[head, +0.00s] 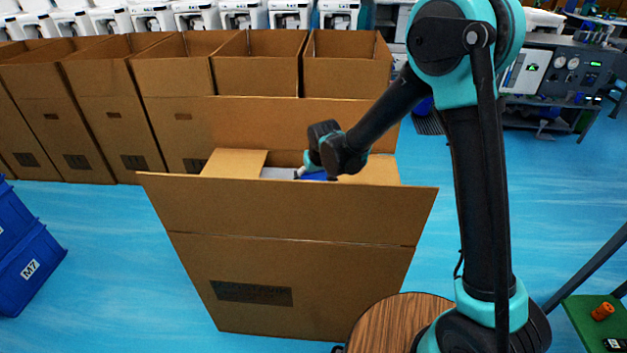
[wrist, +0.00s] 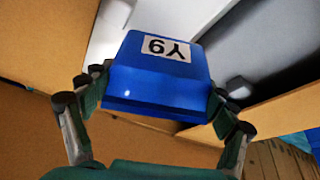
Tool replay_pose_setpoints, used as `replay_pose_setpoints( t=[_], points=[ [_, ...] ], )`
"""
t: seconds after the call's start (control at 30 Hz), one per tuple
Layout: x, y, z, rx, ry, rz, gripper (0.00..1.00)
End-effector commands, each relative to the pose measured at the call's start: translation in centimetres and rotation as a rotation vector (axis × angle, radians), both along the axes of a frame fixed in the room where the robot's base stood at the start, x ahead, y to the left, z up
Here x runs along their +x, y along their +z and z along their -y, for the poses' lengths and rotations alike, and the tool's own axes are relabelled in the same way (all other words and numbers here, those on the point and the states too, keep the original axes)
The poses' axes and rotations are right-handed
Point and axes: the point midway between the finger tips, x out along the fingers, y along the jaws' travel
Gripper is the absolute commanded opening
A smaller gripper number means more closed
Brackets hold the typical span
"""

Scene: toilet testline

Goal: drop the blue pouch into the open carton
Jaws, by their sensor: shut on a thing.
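The blue pouch (wrist: 158,80) has a white label reading Y9, upside down in the wrist view. My gripper (wrist: 155,100) is shut on it, with one finger on each side. In the head view a sliver of the pouch (head: 316,175) shows below my wrist, at the mouth of the open carton (head: 290,262). The carton's flaps stand open, and its raised front flap hides my fingertips and most of the pouch. The wrist view shows brown carton walls around the pouch and a white thing (wrist: 115,25) beyond it. How deep the pouch hangs cannot be told.
A row of open brown cartons (head: 115,100) stands behind, with white machines (head: 290,14) past them. Blue crates (head: 28,262) stand at the left. A round wooden top (head: 392,318) is at the carton's front right.

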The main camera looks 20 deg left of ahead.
Motion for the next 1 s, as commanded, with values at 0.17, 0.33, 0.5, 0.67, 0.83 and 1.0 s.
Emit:
replay_pose_setpoints(
  t=[0.17,0.33,0.5,0.67,0.83,1.0],
  points=[
    [0.0,0.0,0.0,0.000,0.000,0.000,0.56],
    [0.0,-0.3,0.0,0.000,0.000,0.000,0.56],
    [0.0,-0.8,0.0,0.000,0.000,0.000,0.56],
    [0.0,-1.2,0.0,0.000,0.000,0.000,0.56],
    [0.0,-1.2,0.0,0.000,0.000,0.000,0.98],
    [0.0,-1.1,0.0,0.000,0.000,0.000,1.00]
  ],
)
